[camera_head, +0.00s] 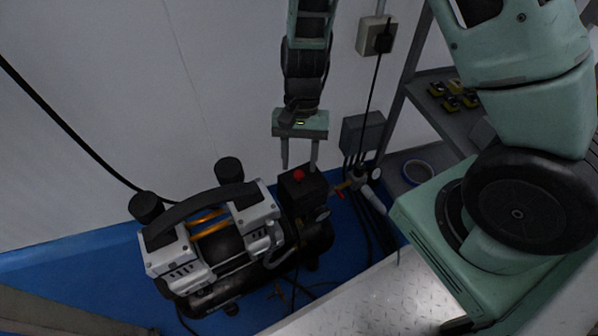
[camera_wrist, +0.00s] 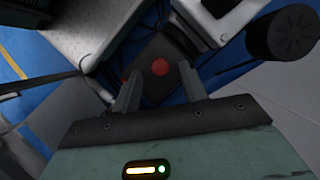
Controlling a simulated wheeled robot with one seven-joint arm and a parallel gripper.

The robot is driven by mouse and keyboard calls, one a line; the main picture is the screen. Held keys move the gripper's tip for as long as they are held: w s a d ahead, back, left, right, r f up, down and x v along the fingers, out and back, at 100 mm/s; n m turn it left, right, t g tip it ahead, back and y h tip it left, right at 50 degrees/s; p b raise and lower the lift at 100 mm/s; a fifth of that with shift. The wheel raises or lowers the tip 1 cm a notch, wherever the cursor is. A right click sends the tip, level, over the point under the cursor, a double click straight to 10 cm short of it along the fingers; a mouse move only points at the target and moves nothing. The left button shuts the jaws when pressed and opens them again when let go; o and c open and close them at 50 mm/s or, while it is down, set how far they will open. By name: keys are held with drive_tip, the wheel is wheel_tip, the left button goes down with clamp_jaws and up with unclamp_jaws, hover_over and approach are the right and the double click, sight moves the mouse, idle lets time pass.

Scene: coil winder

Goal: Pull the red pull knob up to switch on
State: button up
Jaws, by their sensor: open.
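The red pull knob (camera_head: 298,175) sits on top of a black switch box (camera_head: 302,193) on the air compressor (camera_head: 215,238). My gripper (camera_head: 299,168) points down over the box, its two fingers apart and empty. In the head view the knob shows between and slightly below the fingertips. In the wrist view the knob (camera_wrist: 160,67) lies between the two fingers (camera_wrist: 159,80), on the dark box top. The fingers do not visibly touch it. How far the tips are above the knob is hard to tell.
A brass valve with a red handle (camera_head: 338,193) and hoses is right of the switch box. The compressor's carry handle (camera_head: 200,212) and black filter caps (camera_head: 229,170) stand to the left. A grey wall box (camera_head: 362,133) with cables is behind, near a shelf (camera_head: 440,112).

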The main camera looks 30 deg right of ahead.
drive_tip(key=shift+b+x, duration=0.3)
drive_tip(key=shift+x, duration=0.9)
clamp_jaws()
drive_tip(key=shift+r+p, duration=0.8)
drive_tip(key=shift+p, duration=0.5)
drive_tip(key=shift+f, duration=0.1)
drive_tip(key=shift+w, duration=0.1)
unclamp_jaws()
